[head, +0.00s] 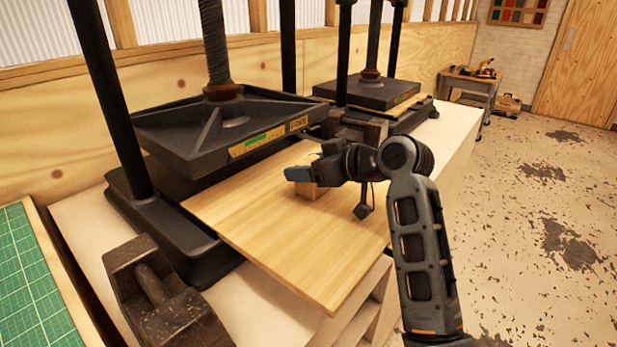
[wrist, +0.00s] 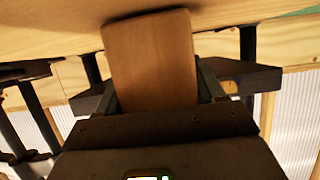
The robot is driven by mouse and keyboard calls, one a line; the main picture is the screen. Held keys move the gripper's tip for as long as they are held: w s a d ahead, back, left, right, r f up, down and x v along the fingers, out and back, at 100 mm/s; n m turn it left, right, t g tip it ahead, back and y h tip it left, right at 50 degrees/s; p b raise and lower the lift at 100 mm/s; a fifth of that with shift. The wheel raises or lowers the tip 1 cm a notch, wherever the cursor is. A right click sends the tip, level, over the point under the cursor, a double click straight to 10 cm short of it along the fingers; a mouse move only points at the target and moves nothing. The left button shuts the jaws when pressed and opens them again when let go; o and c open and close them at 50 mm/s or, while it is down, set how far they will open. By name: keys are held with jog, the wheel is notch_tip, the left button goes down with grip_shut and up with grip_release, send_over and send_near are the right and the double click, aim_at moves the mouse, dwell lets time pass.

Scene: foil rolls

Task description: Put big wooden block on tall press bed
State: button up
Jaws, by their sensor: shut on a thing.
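My gripper (head: 301,174) is shut on a wooden block (head: 308,191) over a wide, light wooden board. In the wrist view the block (wrist: 150,62) sits between the two fingers, its far end close to the board's pale surface. I cannot tell whether it touches the board. The near black press (head: 215,128) has a thick screw and a raised plate; the board (head: 300,240) juts out from under that plate. A second black press (head: 368,95) stands farther back. I cannot tell for certain which one is the tall press.
A dark metal block (head: 160,290) sits at the bench's front left, beside a green cutting mat (head: 30,280). Another dark metal piece (head: 358,125) lies between the presses, behind my gripper. The black press posts stand close. The floor to the right is open.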

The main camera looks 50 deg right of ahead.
jog(key=shift+f, duration=0.1)
jog(key=o, duration=1.2)
jog(key=shift+s, duration=0.2)
jog(key=v, duration=1.1)
jog(key=shift+s+r, duration=0.3)
jog(key=shift+r, duration=0.05)
